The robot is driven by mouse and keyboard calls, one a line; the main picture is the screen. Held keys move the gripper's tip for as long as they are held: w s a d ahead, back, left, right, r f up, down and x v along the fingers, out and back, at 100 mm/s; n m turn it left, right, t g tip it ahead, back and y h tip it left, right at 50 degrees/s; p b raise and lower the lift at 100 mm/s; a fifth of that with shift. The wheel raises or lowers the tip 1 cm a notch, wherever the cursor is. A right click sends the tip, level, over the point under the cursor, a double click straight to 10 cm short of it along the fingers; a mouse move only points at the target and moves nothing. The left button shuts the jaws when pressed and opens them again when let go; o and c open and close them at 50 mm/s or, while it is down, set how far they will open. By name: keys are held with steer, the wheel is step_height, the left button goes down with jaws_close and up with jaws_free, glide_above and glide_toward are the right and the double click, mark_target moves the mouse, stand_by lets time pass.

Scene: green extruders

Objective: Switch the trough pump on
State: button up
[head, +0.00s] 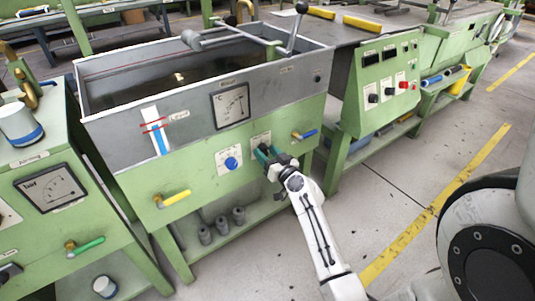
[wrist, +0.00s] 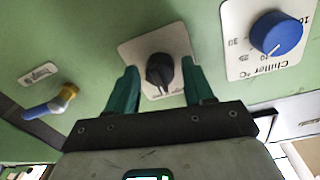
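A black rotary knob (wrist: 160,72) sits on a pale square plate (wrist: 178,40) on the green trough front. Its lettering is too small to read, so I cannot tell for sure that it is the pump switch. In the head view the plate (head: 261,139) shows above my gripper (head: 265,154), and the knob is hidden. In the wrist view my gripper (wrist: 160,88) has its two teal fingers apart, one on each side of the knob. I see gaps between the fingers and the knob. Whether the fingertips reach the panel is unclear.
A blue chiller dial (head: 231,163) is left of my gripper, and a blue-handled valve (head: 305,134) is right of it. A yellow-handled valve (head: 173,198) sticks out further left. A panel with a red button (head: 404,85) stands at right. Grey floor (head: 380,195) is clear in front.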

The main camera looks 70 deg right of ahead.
steer(key=c, duration=0.9)
steer(key=shift+o, duration=0.2)
steer(key=shift+m, duration=0.3)
steer(key=m+p, duration=0.1)
steer(key=m, duration=0.4)
steer(key=shift+r, duration=0.15)
steer(key=m+p, duration=0.1)
steer(key=m, duration=0.4)
steer(key=shift+m, duration=0.4)
steer(key=shift+y, duration=0.3)
steer(key=o, duration=1)
steer(key=shift+o, duration=0.2)
